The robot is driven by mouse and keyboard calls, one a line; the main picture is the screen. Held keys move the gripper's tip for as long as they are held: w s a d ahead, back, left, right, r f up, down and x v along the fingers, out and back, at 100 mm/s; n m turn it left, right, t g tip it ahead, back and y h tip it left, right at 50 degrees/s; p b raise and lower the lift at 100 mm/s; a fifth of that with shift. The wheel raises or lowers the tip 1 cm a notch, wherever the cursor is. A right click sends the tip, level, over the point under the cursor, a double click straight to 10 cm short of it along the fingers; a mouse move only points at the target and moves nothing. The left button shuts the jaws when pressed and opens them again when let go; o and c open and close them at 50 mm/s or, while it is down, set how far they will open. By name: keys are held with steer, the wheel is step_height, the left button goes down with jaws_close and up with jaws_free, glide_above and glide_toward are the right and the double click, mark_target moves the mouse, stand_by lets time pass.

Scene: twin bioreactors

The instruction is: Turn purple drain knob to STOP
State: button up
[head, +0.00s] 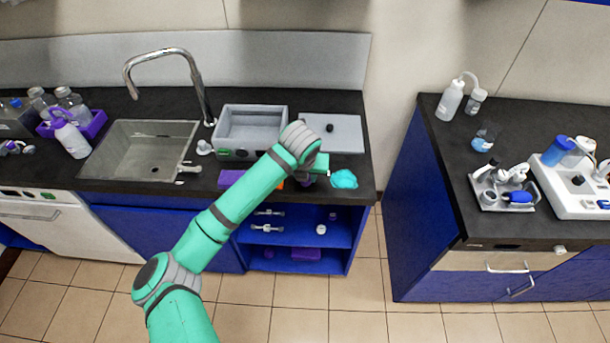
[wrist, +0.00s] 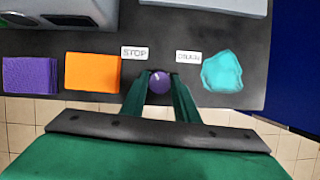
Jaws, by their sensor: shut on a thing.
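The purple drain knob (wrist: 160,84) sits near the front edge of the dark counter in the wrist view. My gripper (wrist: 161,88) has its two green fingers on either side of the knob, shut on it. A white STOP label (wrist: 134,53) lies beyond the knob to the left. A second white label (wrist: 188,57) lies beyond it to the right; its text is blurred. In the head view my arm reaches over the counter's front edge, and my gripper (head: 308,178) and the knob are mostly hidden or too small to tell.
An orange block (wrist: 93,72) and a purple block (wrist: 30,75) lie left of the knob. A crumpled cyan cloth (wrist: 222,72) lies close on the right. A grey basin (head: 252,130) and a flat grey plate (head: 345,133) stand behind. The sink (head: 140,150) is further left.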

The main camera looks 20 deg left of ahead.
steer(key=shift+n+y, duration=0.5)
steer(key=shift+n, duration=1)
steer(key=o, duration=1.1)
steer(key=shift+c, duration=0.2)
steer(key=v, duration=1)
steer(key=shift+d+r, duration=0.15)
steer(key=shift+r, duration=0.3)
steer(key=shift+d, duration=0.1)
